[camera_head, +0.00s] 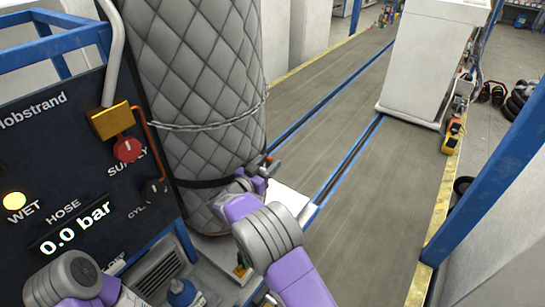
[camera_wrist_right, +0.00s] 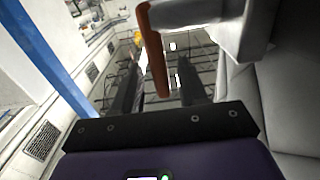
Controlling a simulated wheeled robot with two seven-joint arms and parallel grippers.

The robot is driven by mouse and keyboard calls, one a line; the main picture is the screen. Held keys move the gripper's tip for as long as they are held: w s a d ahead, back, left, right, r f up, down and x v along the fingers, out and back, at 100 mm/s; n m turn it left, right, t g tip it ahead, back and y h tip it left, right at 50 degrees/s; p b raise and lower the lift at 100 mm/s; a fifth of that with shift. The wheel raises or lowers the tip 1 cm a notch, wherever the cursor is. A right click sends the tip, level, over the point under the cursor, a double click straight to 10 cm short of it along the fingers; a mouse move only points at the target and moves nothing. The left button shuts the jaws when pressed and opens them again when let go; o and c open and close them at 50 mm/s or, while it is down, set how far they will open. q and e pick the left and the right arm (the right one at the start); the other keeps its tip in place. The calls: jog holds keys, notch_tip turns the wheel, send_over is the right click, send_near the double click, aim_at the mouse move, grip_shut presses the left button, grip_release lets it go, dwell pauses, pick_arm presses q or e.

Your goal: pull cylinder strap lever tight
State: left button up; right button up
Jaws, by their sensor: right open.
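The cylinder (camera_head: 190,75) stands upright in a grey quilted jacket, and its jacket fills the right of the right wrist view (camera_wrist_right: 292,100). A dark strap (camera_head: 192,183) runs around its lower part. The strap lever (camera_head: 270,161) shows at the strap's right end, partly hidden by my right gripper (camera_head: 262,172). In the right wrist view the lever's orange-brown handle (camera_wrist_right: 158,72) reaches down between the two open dark fingers (camera_wrist_right: 163,78). I cannot tell whether they touch it. My left arm shows at the lower left; its gripper is out of the picture.
A chain (camera_head: 210,124) hangs around the cylinder higher up. The dark control panel (camera_head: 70,160) with a red knob (camera_head: 128,149) stands at the left. A blue post (camera_head: 490,185) rises at the right. The grey floor strip (camera_head: 370,220) right of the cylinder is clear.

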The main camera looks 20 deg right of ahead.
jog(key=shift+x, duration=1.4)
grip_shut()
